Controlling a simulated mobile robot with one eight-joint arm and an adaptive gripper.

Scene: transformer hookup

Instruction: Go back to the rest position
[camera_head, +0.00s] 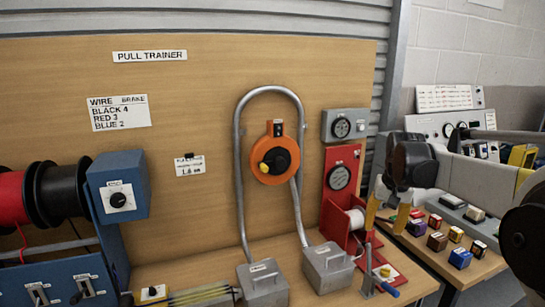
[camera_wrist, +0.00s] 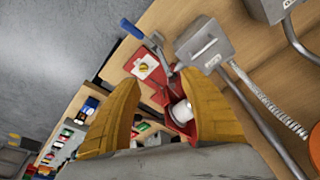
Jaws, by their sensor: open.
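My gripper (camera_head: 388,213) hangs fingers-down at the right of the head view, in front of the red stand (camera_head: 338,205) and above the right side of the bench. Its two yellow fingers are spread apart with nothing between them. In the wrist view my gripper (camera_wrist: 160,85) also shows open and empty. Beyond its fingers lie a white spool (camera_wrist: 181,112) on a red base and a lever with a blue handle (camera_wrist: 131,28). The right finger overlaps part of the spool's stand in that view.
A bent metal tube (camera_head: 240,170) rises from grey boxes (camera_head: 262,285) around an orange reel (camera_head: 275,155). A side table (camera_head: 450,262) with several small coloured blocks stands at right. Wire spools (camera_head: 60,192) and a blue box (camera_head: 118,188) are at left.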

